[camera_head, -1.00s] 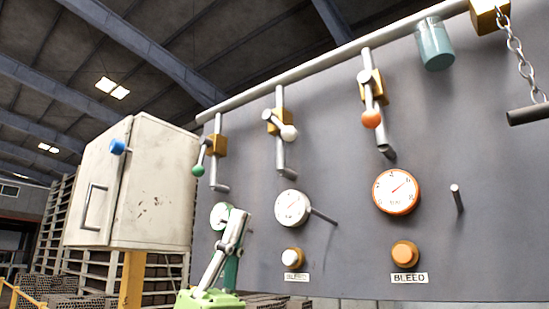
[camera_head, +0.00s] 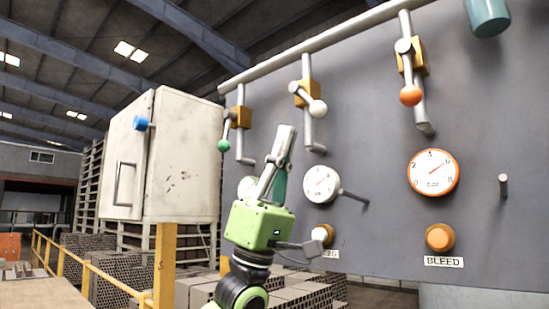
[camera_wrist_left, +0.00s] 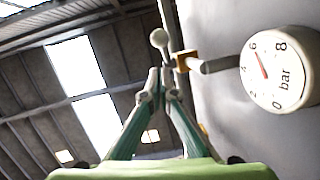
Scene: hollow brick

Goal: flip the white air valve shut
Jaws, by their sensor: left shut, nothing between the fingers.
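The white air valve shows in the head view as a white ball (camera_head: 318,108) on a short lever, on a brass body (camera_head: 304,94) fixed to a vertical pipe. The lever slants down to the right, across the pipe. In the left wrist view the white ball (camera_wrist_left: 159,38) is at the top, just above my fingertips. My left gripper (camera_head: 285,130) points up, shut and empty, below and to the left of the white ball and apart from it in the head view. My right gripper is not in view.
A green-knobbed valve (camera_head: 223,146) is left, an orange-knobbed valve (camera_head: 410,95) right. A white gauge (camera_head: 321,184), a rod (camera_head: 354,196) and an orange gauge (camera_head: 433,171) sit on the grey panel (camera_head: 385,235). A white cabinet (camera_head: 185,160) stands left.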

